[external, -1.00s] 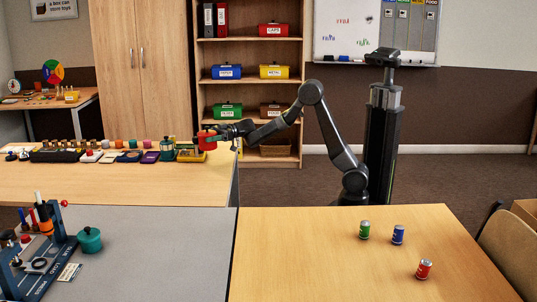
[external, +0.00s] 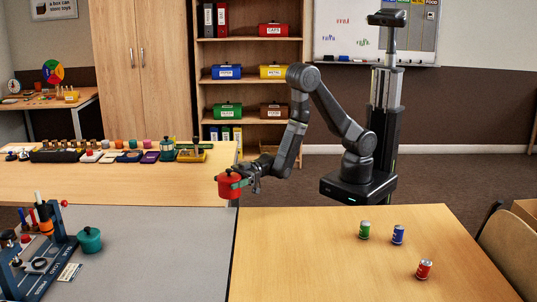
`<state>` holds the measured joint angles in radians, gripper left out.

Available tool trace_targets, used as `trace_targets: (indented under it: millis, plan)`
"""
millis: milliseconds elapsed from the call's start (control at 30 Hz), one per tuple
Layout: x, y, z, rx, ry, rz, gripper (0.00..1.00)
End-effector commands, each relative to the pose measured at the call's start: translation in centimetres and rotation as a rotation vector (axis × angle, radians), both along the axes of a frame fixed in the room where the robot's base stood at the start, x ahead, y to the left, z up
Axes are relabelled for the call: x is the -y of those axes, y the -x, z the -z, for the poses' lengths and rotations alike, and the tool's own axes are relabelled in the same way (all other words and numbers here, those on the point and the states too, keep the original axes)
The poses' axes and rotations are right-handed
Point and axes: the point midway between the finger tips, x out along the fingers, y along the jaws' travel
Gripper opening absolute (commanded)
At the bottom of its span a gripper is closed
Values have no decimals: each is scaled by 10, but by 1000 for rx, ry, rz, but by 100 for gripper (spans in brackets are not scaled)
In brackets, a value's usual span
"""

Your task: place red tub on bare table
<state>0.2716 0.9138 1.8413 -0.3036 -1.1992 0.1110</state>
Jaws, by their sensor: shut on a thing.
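The red tub (external: 230,189) is in my gripper (external: 240,181), which is shut on it near the tub's top. The tub hangs upright in front of the back wooden table's right end, near the far edge of the grey table top (external: 165,245). Whether it touches any surface is hard to tell; it appears held in the air. The wooden table (external: 330,255) at the front right has a wide bare area on its left and front. My arm reaches left from behind this table.
A teal pot (external: 90,239) and a blue-framed device (external: 40,262) stand on the grey top's left. Several small items line the back table (external: 100,182).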

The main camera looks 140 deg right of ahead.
Motion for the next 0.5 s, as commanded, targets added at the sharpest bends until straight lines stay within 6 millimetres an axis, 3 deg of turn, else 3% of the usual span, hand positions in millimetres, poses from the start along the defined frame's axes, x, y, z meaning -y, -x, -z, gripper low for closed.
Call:
trace_targets:
  millis: [33, 200, 500]
  plan:
    - [-21, 1, -6, -4, -2, -8, 32]
    - [-74, 14, -2, -4, -1, -4, 32]
    - [-144, 49, 1, -2, 1, 5, 32]
